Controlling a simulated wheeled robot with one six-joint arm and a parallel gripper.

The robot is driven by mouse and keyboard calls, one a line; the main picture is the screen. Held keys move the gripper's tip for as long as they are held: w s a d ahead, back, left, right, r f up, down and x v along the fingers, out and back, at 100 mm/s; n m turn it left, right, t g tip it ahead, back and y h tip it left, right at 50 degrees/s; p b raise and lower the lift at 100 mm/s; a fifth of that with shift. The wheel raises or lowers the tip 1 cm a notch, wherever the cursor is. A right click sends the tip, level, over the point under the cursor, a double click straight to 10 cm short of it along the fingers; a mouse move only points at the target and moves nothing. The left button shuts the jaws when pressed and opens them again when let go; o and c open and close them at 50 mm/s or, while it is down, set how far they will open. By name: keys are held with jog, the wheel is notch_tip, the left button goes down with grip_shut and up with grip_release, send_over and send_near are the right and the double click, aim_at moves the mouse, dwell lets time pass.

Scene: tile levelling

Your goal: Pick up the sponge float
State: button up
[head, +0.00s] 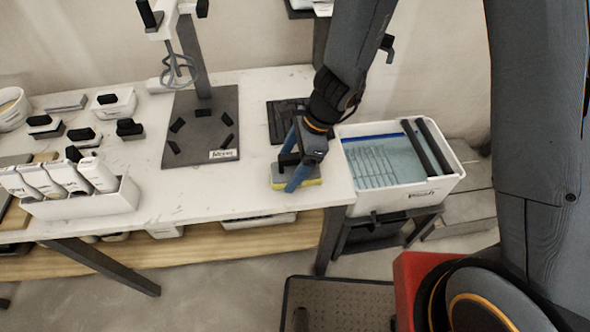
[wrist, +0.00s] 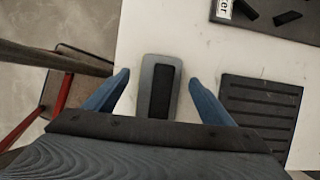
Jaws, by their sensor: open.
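The sponge float (head: 311,181) lies at the right end of the white table, near its front edge. It has a yellow sponge base, a grey body and a dark handle on top. In the wrist view the float (wrist: 146,88) shows from above as a grey rectangle with a dark middle. My gripper (head: 291,172) is over the float, with blue fingers pointing down. In the wrist view my gripper (wrist: 158,85) is open, one finger on each side of the float with gaps between. Head-view fingers partly hide the float.
A ribbed black pad (wrist: 262,105) lies to the float's right in the wrist view. A dark plate with a stand (head: 200,150) is left of the float. A white wash tub (head: 440,185) with water stands off the table's right end. White bottles in a caddy (head: 80,205) are far left.

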jog(key=shift+f, duration=0.1)
jog(key=c, duration=1.3)
